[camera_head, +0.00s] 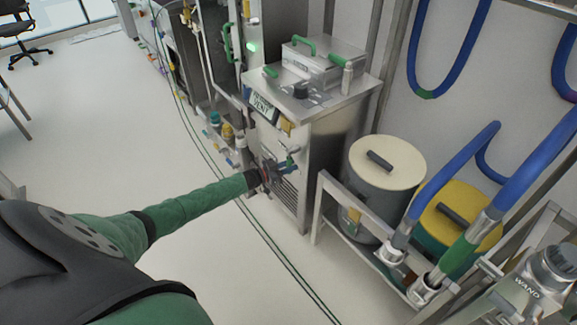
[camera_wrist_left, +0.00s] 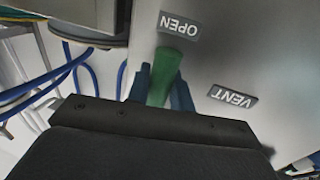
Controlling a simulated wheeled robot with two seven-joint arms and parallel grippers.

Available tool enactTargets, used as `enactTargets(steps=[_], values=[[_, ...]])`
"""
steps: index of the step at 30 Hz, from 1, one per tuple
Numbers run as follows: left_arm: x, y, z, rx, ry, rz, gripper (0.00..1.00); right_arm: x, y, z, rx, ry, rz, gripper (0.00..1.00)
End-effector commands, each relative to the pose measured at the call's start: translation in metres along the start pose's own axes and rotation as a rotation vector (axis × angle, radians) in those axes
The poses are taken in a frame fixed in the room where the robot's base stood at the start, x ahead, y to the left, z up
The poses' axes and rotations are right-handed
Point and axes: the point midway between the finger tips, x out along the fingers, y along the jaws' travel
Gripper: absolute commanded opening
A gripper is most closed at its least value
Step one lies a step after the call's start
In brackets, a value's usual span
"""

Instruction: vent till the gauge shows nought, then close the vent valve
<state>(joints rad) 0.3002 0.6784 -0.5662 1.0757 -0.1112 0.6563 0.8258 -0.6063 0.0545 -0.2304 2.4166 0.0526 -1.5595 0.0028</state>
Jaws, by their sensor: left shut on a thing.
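My left gripper (camera_head: 284,167) is at the front of a steel cabinet (camera_head: 335,128). In the left wrist view its two blue-grey fingers (camera_wrist_left: 160,90) are shut on a green valve handle (camera_wrist_left: 163,78). The handle's far end lies just below the OPEN label (camera_wrist_left: 180,26); the VENT label (camera_wrist_left: 233,96) is off to the right. My right gripper is not in view.
Right of the cabinet, a cream-lidded drum (camera_head: 375,200) and a yellow-lidded drum (camera_head: 480,205) stand in a metal frame. Blue hoses (camera_head: 447,165) hang there. A device marked WAND (camera_head: 530,290) is at the lower right.

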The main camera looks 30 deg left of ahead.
Motion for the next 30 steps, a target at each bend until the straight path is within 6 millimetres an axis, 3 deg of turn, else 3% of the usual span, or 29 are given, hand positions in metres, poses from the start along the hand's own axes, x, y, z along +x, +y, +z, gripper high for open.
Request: enactTargets(steps=[12,13,16,25,30], values=[[0.000,0.003,0.001,-0.009,0.002,0.003,0.00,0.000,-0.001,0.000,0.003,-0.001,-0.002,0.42],[0.000,0.003,0.001,-0.009,0.002,0.003,0.26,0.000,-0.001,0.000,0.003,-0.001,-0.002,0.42],[0.001,0.002,0.001,-0.009,0.002,0.002,0.42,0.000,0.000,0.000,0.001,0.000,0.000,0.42],[-0.001,0.001,0.000,-0.007,0.002,0.001,0.42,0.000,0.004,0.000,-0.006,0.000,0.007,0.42],[-0.017,0.001,0.002,-0.006,0.000,0.002,0.42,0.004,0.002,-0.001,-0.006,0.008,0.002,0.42]])
